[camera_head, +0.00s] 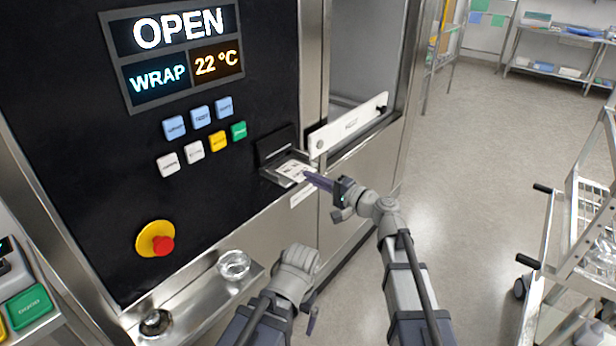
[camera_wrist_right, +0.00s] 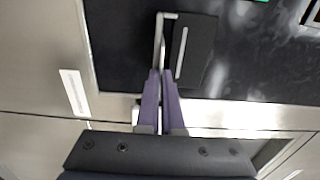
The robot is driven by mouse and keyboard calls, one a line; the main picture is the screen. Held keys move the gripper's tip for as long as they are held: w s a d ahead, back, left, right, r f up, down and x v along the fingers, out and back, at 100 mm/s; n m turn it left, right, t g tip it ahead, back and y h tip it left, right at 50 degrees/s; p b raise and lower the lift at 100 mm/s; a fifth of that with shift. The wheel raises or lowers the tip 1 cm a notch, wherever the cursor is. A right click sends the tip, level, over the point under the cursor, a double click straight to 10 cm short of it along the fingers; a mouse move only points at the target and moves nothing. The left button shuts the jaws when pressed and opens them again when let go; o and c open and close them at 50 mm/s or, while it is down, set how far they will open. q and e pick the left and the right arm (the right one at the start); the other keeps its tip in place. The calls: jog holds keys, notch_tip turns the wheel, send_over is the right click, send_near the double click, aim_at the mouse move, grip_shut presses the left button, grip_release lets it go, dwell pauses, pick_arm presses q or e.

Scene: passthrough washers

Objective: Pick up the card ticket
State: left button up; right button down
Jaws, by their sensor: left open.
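The card ticket (camera_head: 297,170) is a small white card with dark print. In the head view it lies on the small metal tray below the dark slot on the machine's front. My right gripper (camera_head: 308,177) has its purple fingers at the ticket's near right edge. In the right wrist view its fingers (camera_wrist_right: 161,74) are close together, pointing at the slot and tray; whether the ticket is between them cannot be made out. My left gripper (camera_head: 311,318) is open, low in front of the machine and away from the ticket; its fingers are mostly hidden by its wrist.
The black panel (camera_head: 80,120) carries a display, several coloured buttons and a red emergency knob (camera_head: 161,244). A white door bar (camera_head: 348,124) is right of the slot. A wire cart (camera_head: 580,240) stands right; floor between is clear.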

jog(key=shift+r+p, duration=1.4)
jog(key=shift+r, duration=0.05)
jog(key=shift+f, duration=0.2)
jog(key=s+d+r+p, duration=0.4)
jog(key=s+d, duration=0.4)
jog(key=d, duration=0.3)
jog(key=shift+s+d+r+p, duration=0.15)
jog(key=shift+r+p, duration=0.15)
jog(key=shift+r, duration=0.2)
